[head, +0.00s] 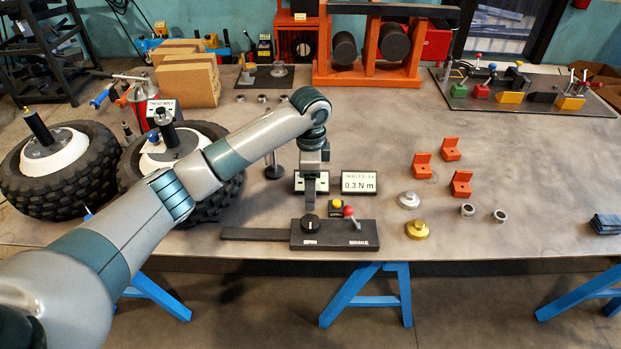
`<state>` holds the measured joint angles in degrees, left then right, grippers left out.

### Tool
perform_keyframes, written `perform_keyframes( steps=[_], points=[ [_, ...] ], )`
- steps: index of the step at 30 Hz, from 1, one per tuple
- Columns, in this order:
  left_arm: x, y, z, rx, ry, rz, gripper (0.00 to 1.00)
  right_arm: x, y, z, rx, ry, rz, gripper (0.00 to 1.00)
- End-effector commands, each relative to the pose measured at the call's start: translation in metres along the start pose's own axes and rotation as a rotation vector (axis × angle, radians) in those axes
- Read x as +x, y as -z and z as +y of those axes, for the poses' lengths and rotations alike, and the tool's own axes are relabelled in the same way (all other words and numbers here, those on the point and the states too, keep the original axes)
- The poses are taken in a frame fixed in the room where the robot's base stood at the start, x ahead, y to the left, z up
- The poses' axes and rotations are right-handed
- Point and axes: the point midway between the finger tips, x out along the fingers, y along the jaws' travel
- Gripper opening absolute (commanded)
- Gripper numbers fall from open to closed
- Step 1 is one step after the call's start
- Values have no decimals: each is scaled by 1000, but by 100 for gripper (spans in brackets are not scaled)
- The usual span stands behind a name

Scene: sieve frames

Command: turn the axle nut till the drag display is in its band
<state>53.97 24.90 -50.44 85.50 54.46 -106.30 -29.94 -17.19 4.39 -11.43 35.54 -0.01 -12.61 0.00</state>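The drag display (359,184) is a small white panel in a dark frame and reads 0.3 N m. My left gripper (310,208) points down just above the black knob (310,223) on a dark box; its fingers are seen edge-on, so I cannot tell whether they are open or touch the knob. A wheel with a black tyre (130,173) lies flat at the left, partly behind my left arm. Its upright axle (166,132) has a metallic ring at the top (162,116), perhaps the axle nut. My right gripper is out of view.
The dark box (334,240) also bears a red-tipped lever (349,213). Another tyre (40,185) lies at far left. Orange brackets (461,184) and metal rings (499,215) stand right of centre. Cardboard boxes (188,82) stand behind the wheels.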

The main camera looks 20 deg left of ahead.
Motion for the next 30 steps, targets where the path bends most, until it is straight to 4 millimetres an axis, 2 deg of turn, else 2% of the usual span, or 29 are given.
perform_keyframes(
  steps=[6, 11, 30],
  points=[
    [-32, 0, 0, 1, 2, 1, 64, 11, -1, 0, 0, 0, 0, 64],
    [-44, 0, 0, 1, 1, 0, 64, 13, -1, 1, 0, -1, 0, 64],
    [-44, 1, 2, 1, -1, 2, 64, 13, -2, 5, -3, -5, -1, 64]
  ],
)
